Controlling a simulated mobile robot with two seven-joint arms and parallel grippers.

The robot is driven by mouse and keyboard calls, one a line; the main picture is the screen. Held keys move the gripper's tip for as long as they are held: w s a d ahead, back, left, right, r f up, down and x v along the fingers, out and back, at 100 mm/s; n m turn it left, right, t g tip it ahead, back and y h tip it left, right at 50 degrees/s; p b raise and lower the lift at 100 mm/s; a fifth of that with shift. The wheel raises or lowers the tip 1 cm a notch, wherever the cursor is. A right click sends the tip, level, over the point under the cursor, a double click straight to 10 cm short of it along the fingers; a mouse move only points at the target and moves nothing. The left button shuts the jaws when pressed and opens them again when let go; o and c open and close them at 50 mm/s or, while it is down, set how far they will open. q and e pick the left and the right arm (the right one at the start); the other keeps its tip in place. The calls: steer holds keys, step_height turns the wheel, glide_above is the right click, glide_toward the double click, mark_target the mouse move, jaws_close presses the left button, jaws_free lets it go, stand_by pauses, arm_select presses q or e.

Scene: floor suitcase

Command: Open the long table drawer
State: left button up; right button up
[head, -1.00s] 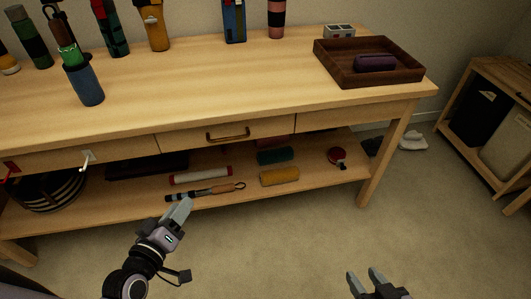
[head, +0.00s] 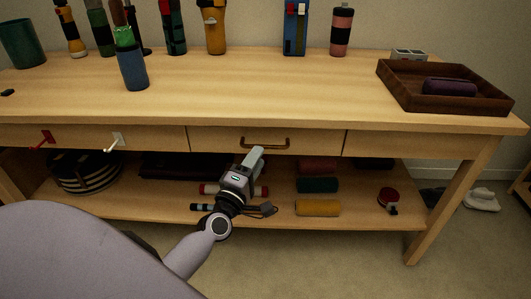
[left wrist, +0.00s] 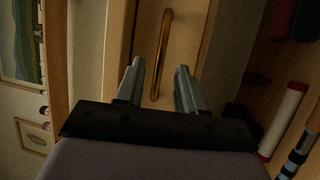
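The long wooden table (head: 240,88) has a drawer (head: 215,138) in the middle of its front, with a bronze bar handle (head: 264,143). The drawer looks shut. My left gripper (head: 256,158) is just below and in front of the handle in the head view. In the left wrist view, my left gripper (left wrist: 157,82) is open, its two fingers apart with nothing between them. The handle (left wrist: 161,55) stands upright in that picture, ahead of and between the fingertips, with its lower end near them. Whether they touch it cannot be told. My right gripper is not in view.
A lower shelf (head: 350,220) holds rolled cloths, including a yellow roll (head: 318,207), and a striped basket (head: 85,172). A red hook (head: 43,140) and a white hook (head: 115,142) stick out from the front at left. Bottles and a brown tray (head: 400,98) stand on top.

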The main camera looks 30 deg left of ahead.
arm_select(q)
steer(key=x, duration=0.4)
jaws_close()
